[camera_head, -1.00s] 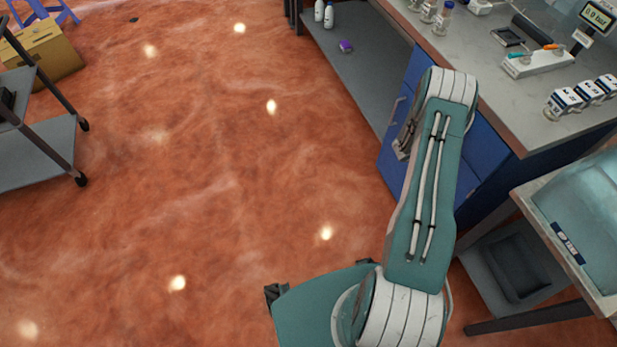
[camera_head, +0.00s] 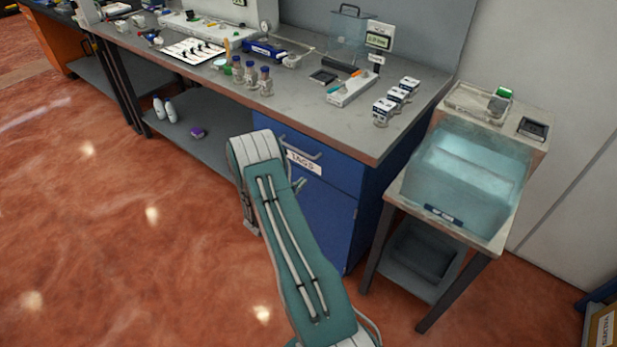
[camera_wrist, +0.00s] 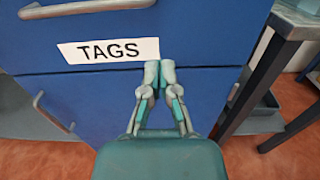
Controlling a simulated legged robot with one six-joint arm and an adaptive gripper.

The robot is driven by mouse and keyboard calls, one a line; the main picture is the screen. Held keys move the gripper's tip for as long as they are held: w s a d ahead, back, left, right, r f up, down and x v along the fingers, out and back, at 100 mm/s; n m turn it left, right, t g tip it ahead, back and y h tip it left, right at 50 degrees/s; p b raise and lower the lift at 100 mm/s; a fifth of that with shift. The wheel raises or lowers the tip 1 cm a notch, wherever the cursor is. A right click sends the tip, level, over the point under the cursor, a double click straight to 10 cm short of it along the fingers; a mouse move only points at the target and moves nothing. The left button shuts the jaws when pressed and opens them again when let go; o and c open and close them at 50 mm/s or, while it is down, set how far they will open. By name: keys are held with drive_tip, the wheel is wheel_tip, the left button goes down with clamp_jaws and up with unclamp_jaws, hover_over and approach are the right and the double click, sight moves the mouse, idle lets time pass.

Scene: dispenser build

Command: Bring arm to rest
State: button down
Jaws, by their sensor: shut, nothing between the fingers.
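My gripper (camera_wrist: 156,80) shows in the wrist view with its fingertips together and nothing between them. It points at the front of the blue drawer cabinet (camera_wrist: 225,85), just right of the white TAGS label (camera_wrist: 108,50). I cannot tell whether the fingertips touch the cabinet. In the head view my arm (camera_head: 285,235) reaches up from the bottom in front of the blue cabinet (camera_head: 320,215). The gripper itself is mostly hidden there behind the arm. The TAGS drawer (camera_head: 318,172) appears closed.
A grey bench (camera_head: 330,130) above the cabinet carries bottles, boxes and a tool holder. A small table (camera_head: 385,190) with a translucent teal-lidded bin (camera_head: 465,180) stands close on the right. A lower shelf (camera_head: 190,120) is on the left. The red floor at left is open.

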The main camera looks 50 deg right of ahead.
drive_tip(key=shift+s+a+f, duration=0.1)
drive_tip(key=shift+s+a, duration=0.1)
drive_tip(key=shift+a, duration=1.75)
drive_tip(key=shift+a, duration=0.1)
drive_tip(key=s+a+r+m+g+y, duration=0.2)
drive_tip(key=s+a+r+m+y, duration=0.25)
drive_tip(key=r, duration=0.65)
drive_tip(key=s+a+r+m+g+y, duration=0.25)
drive_tip(key=a+r+m, duration=0.35)
drive_tip(key=r, duration=0.5)
drive_tip(key=s+a+r+m+t+y, duration=0.2)
drive_tip(key=s+a+r+t+y, duration=0.1)
drive_tip(key=a, duration=0.4)
drive_tip(key=s+a+r+m+t+y, duration=0.3)
drive_tip(key=s+a, duration=0.3)
drive_tip(key=a, duration=0.2)
drive_tip(key=s+a+r+m+t+y, duration=0.3)
drive_tip(key=s+a+r+y, duration=0.2)
drive_tip(key=a, duration=0.3)
drive_tip(key=shift+r, duration=0.35)
drive_tip(key=shift+m, duration=0.25)
